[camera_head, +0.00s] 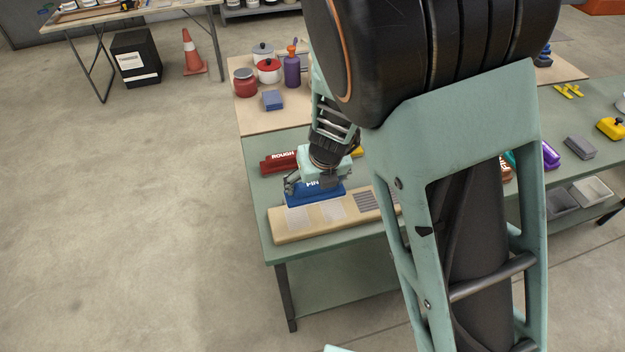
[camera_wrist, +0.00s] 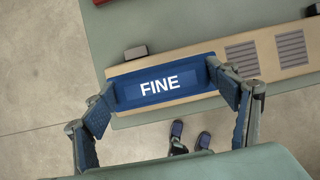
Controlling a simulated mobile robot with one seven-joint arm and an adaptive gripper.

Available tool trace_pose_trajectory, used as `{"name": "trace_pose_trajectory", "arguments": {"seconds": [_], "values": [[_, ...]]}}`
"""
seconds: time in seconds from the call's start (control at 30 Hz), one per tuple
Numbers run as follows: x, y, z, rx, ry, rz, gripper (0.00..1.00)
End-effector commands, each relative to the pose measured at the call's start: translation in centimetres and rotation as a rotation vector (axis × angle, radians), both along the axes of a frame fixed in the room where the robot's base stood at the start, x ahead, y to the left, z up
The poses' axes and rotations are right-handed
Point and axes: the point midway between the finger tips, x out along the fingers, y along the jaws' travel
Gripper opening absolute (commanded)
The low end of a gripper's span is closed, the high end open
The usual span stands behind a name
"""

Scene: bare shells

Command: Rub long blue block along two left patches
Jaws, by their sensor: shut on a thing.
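My gripper (camera_head: 315,183) is shut on the long blue block (camera_head: 318,196), one finger at each end. In the wrist view the block's top reads FINE (camera_wrist: 160,86). The block is over the beige board (camera_head: 290,234), at its back edge in the head view. Two pale patches, the left one (camera_head: 298,217) and the one beside it (camera_head: 331,209), show just in front of the block. Striped grey patches (camera_head: 368,201) lie further right. In the wrist view the block hides the pale patches. I cannot tell whether it touches the board.
A red block marked ROUGH (camera_head: 279,162) lies behind on the green table (camera_head: 262,190). A yellow thing (camera_head: 357,151) is partly hidden by my arm. Jars and a purple bottle (camera_head: 292,71) stand further back. Grey trays (camera_head: 591,191) are at right.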

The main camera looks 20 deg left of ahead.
Motion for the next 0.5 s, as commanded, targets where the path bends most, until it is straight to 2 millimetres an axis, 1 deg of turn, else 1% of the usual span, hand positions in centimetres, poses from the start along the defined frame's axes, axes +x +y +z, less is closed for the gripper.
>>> {"name": "trace_pose_trajectory", "arguments": {"seconds": [0.27,0.5], "values": [[0.0,0.0,-1.8,0.000,0.000,0.001,0.60],[0.0,0.0,-4.2,0.001,-0.001,0.000,0.60]]}}
